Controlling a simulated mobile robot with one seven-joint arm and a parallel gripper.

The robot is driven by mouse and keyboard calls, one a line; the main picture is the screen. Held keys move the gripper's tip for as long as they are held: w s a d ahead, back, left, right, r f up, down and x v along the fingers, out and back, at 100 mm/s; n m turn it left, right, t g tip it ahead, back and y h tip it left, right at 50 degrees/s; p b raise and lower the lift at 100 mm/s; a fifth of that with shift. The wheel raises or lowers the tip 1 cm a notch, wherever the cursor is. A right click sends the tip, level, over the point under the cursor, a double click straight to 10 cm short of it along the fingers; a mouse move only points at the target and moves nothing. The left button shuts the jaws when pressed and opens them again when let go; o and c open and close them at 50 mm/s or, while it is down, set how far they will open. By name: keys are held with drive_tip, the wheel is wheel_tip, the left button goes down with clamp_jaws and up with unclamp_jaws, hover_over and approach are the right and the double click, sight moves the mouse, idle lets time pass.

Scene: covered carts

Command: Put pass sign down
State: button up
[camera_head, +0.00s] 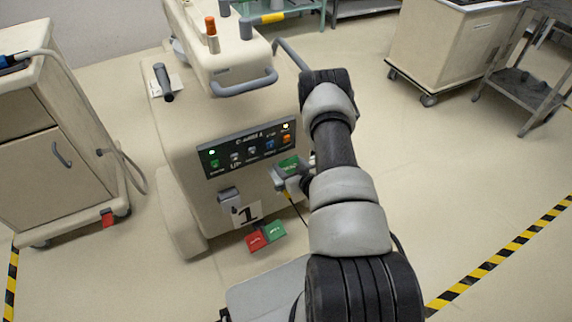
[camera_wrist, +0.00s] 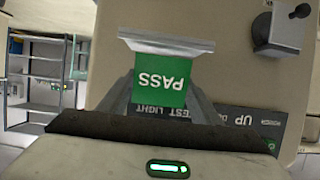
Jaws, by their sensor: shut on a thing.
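The green pass sign (camera_wrist: 160,82) is in my gripper (camera_wrist: 163,48), its white word PASS upside down in the wrist view. A pale bar crosses the sign's far edge in that view. In the head view my gripper (camera_head: 289,180) is beside the front of a beige cart (camera_head: 180,150), just below its black control panel (camera_head: 225,160). The green sign (camera_head: 289,165) shows there, partly overlapping the panel's right part. My arm hides the cart's right side. I cannot tell whether the sign touches the cart.
A red tag (camera_head: 256,241) and another green tag (camera_head: 275,231) are low on the cart's front, by a "1" label (camera_head: 246,213). A beige cabinet (camera_head: 45,150) stands left. A covered cart (camera_head: 450,50) and a grey trolley (camera_head: 515,90) stand far right. Floor at right is clear.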

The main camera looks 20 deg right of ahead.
drive_tip(key=shift+x, duration=1.1)
drive_tip(key=shift+f, duration=0.35)
drive_tip(key=shift+f+b, duration=0.2)
drive_tip(key=shift+b, duration=0.2)
drive_tip(key=o, duration=1)
drive_tip(key=shift+r, duration=0.15)
